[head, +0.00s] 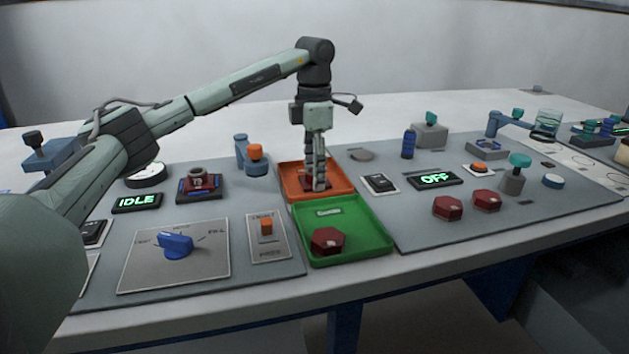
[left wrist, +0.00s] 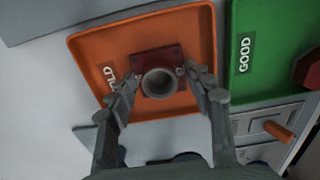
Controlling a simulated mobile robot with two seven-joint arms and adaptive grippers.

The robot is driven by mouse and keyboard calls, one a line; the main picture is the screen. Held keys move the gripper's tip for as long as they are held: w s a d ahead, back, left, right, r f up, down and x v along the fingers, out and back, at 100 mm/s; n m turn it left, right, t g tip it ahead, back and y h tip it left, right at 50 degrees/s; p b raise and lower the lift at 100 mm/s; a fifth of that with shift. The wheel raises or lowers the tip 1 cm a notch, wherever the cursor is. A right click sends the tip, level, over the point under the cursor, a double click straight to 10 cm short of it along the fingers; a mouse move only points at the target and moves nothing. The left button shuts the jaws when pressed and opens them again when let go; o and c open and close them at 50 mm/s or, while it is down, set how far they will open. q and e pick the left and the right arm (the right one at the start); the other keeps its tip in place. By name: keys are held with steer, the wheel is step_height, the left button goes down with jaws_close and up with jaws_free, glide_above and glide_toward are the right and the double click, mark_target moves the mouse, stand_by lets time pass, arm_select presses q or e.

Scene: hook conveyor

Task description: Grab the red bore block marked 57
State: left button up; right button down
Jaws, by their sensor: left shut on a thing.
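A red bore block (left wrist: 145,60) with a grey round bore lies in the orange tray (left wrist: 88,50), seen in the left wrist view. A small mark shows at its right edge, too small to read surely. My left gripper (left wrist: 158,88) is shut on this block, one finger at each side. In the head view my left gripper (head: 317,186) points straight down into the orange tray (head: 288,184) and hides most of the block. Another red bore block (head: 201,182) sits in a dark fixture to the left; no number on it is legible. My right gripper is not in view.
A green tray (head: 375,225) labelled GOOD adjoins the orange one and holds a red hexagonal piece (head: 327,240). Two more red pieces (head: 447,207) lie on the right mat. A blue post with an orange top (head: 254,158) stands close behind left. Displays read IDLE and OFF.

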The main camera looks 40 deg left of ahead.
arm_select(q)
steer(key=c, duration=0.3)
steer(key=shift+r, duration=0.15)
